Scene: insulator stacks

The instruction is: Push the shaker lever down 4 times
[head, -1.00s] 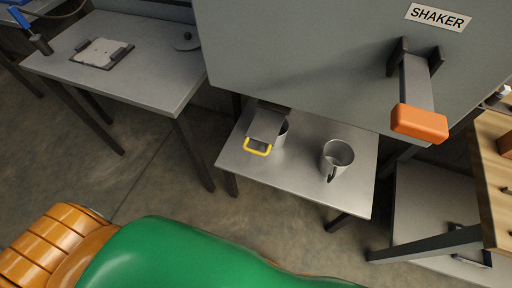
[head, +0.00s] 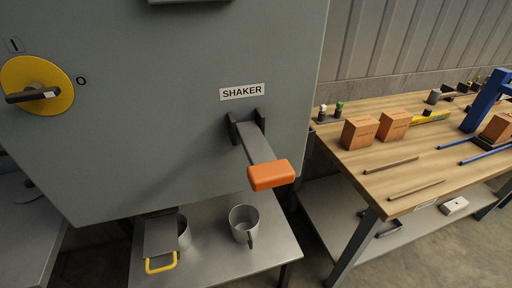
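The shaker lever (head: 257,144) is a grey bar with an orange grip (head: 271,175) at its end. It sticks out and slightly down from a dark bracket on the grey cabinet (head: 150,120), under the label SHAKER (head: 242,91). Nothing touches the lever. Neither of my grippers shows in the head view now, so whether they are open or shut is not visible.
Below the lever, a metal table (head: 215,268) holds a grey mug (head: 243,222) and a container under a chute with a yellow handle (head: 161,263). A yellow rotary switch (head: 37,86) is at left. A wooden workbench (head: 400,160) with brick-coloured blocks stands right.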

